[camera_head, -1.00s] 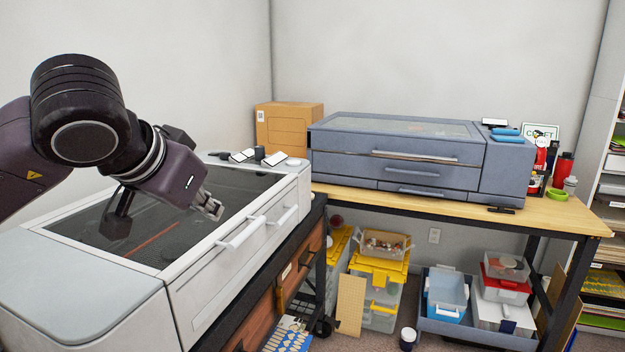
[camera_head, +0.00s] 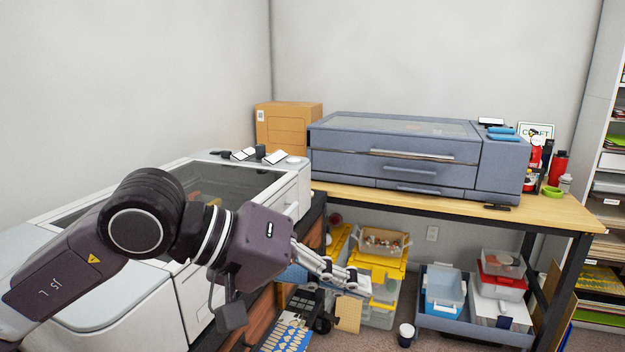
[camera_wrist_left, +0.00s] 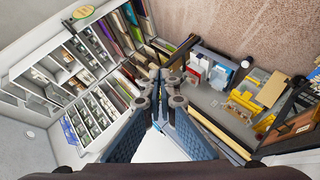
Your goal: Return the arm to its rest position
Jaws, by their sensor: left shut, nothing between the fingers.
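My left arm reaches in from the left in the head view, in front of the white cutting machine (camera_head: 90,300). My left gripper (camera_head: 350,280) points right and a little down, in the air past the machine's front edge. Its fingers are shut with nothing between them. In the left wrist view the gripper (camera_wrist_left: 165,80) shows with its fingertips together, above a view of shelves and floor. My right gripper is not in view.
A blue-grey machine (camera_head: 400,155) stands on the wooden table (camera_head: 450,207) with a cardboard box (camera_head: 288,130) beside it. Yellow-lidded bins (camera_head: 378,265) and a blue tray (camera_head: 470,330) are below. A filled shelf (camera_head: 605,190) stands at right.

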